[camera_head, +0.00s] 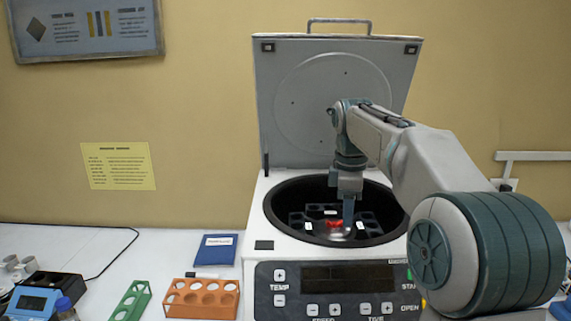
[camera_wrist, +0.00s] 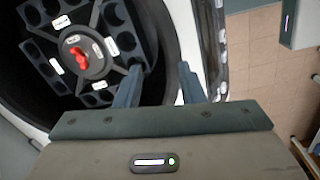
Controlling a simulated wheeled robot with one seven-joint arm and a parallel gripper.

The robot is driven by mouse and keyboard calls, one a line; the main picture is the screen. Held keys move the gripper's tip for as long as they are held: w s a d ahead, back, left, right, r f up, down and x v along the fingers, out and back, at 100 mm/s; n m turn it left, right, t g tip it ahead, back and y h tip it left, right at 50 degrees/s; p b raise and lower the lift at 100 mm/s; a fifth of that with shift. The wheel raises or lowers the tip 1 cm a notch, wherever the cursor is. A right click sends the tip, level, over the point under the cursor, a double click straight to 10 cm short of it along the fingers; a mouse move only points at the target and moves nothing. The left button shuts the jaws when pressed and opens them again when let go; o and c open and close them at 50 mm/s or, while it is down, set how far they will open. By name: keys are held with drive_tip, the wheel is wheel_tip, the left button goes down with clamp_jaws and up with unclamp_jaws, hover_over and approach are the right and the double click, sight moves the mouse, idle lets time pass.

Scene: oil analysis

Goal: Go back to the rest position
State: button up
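My gripper (camera_head: 347,225) points down into the open bowl of the centrifuge (camera_head: 330,274). In the wrist view its two fingers (camera_wrist: 158,80) stand apart with nothing between them, near the bowl's edge and beside the rotor. The black rotor (camera_wrist: 124,50) has a red center knob (camera_wrist: 78,58), white labels and several round holes. I cannot tell whether any hole holds a tube. The lid (camera_head: 335,100) stands open behind my arm. My arm hides the bowl's right part in the head view.
The raised lid and bowl rim are close around my arm.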

drive_tip(key=s+f+m+t, duration=0.1)
drive_tip(key=s+f+m, duration=0.3)
drive_tip(key=s, duration=0.5)
drive_tip(key=s+f+m+t, duration=0.1)
drive_tip(key=s+f+m, duration=0.4)
drive_tip(key=s, duration=0.3)
drive_tip(key=s+d+f+m+t, duration=0.1)
drive_tip(key=s+f+m, duration=0.3)
drive_tip(key=s, duration=0.5)
drive_tip(key=shift+s+f+m+b, duration=0.3)
drive_tip(key=shift+f+m+b, duration=0.1)
drive_tip(key=shift+m, duration=0.8)
drive_tip(key=shift+d, duration=0.1)
